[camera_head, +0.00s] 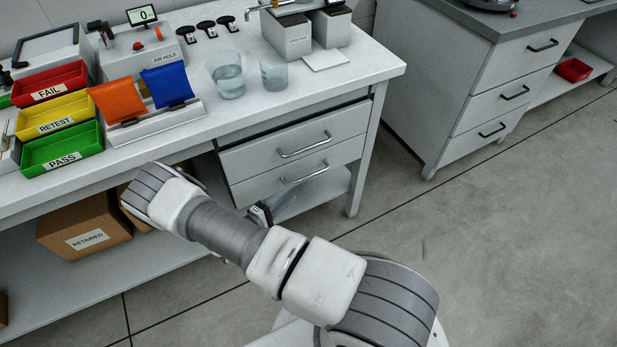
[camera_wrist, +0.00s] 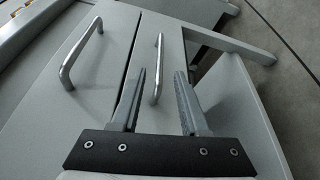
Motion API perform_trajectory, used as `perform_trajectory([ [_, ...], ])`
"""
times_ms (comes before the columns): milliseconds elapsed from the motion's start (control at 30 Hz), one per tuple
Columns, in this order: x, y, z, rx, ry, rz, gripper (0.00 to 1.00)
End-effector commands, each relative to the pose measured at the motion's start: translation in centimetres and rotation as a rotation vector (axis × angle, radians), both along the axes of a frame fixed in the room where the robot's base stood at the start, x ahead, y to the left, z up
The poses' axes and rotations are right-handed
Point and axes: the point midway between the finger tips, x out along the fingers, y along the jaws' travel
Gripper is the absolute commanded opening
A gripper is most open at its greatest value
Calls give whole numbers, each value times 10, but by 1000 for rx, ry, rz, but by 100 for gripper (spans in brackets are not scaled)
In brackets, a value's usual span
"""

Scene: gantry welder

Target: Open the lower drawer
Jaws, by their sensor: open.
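The lower drawer (camera_head: 250,191) sits under the white bench, below the upper drawer (camera_head: 248,154), and looks shut. Its silver bar handle (camera_head: 305,174) also shows in the wrist view (camera_wrist: 158,68), upright in that picture. My gripper (camera_wrist: 160,73) is open, with one finger on each side of this handle in the wrist view. The fingers look apart from the bar, and I cannot tell how far their tips reach past it. In the head view my gripper (camera_head: 276,205) is partly hidden behind my arm, just in front of the lower drawer.
The upper drawer's handle (camera_wrist: 80,53) stands out left of my fingers in the wrist view. A lower shelf (camera_head: 315,193) lies under the drawers, and a bench leg (camera_head: 366,150) stands to the right. Open floor (camera_head: 480,240) lies in front. A cardboard box (camera_head: 85,225) sits left.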

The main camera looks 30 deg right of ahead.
Motion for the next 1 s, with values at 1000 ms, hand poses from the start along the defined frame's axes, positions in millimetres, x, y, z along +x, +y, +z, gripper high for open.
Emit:
perform_trajectory([
  [1000, 40, -90, -7, 0, 0, -1, 27],
])
